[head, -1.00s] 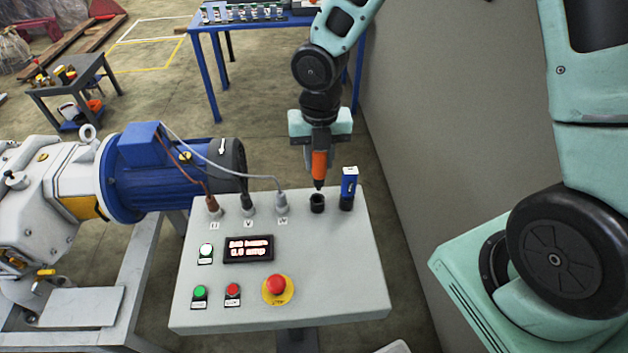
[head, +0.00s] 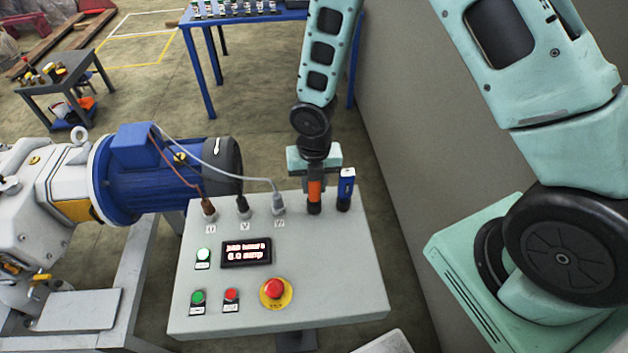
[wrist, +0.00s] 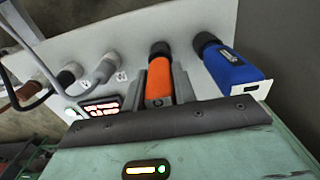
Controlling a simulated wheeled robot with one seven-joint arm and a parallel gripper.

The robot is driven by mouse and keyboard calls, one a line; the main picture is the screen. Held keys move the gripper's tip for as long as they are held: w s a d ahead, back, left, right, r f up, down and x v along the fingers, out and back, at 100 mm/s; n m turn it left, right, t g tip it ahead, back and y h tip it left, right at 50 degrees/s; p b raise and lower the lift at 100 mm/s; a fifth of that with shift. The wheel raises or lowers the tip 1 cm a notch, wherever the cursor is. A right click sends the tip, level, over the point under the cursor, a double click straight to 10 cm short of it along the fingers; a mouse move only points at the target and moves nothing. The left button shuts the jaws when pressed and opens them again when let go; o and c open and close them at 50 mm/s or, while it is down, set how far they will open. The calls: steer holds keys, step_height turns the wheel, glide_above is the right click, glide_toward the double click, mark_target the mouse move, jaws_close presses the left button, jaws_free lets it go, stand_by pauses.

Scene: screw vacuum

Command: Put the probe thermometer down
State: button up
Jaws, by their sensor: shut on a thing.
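The probe thermometer has an orange handle (head: 314,190) and stands upright at the back right of the grey control panel (head: 345,265). Its lower end is in the black round holder (head: 314,208), and its thin tip is hidden. My gripper (head: 315,178) is above the panel with its fingers shut on the handle from above. In the wrist view the orange handle (wrist: 158,82) lies between the two grey fingers, its far end at a black ring.
A blue device (head: 346,188) stands in another holder close to the right. Three cable plugs (head: 243,207) with wires to the blue motor (head: 150,180) are to the left. A red stop button (head: 274,288) is at the front. A wall rises on the right.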

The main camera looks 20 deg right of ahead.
steer(key=o, duration=1.1)
steer(key=shift+f, duration=0.1)
steer(key=shift+c, duration=0.2)
step_height(320, 180, up, 11)
steer(key=shift+r+b, duration=0.1)
steer(key=shift+b, duration=0.6)
steer(key=shift+s+a+r, duration=0.1)
steer(key=shift+r, duration=0.55)
steer(key=s+a+r+m, duration=0.3)
steer(key=s+r+m, duration=0.2)
steer(key=s+m, duration=0.5)
steer(key=s+a+r+m, duration=0.3)
steer(key=s+r+m, duration=0.2)
steer(key=s+m, duration=0.5)
steer(key=m, duration=0.4)
steer(key=shift+a+m+y, duration=0.15)
steer(key=shift+m+y, duration=0.15)
steer(key=shift+m, duration=0.1)
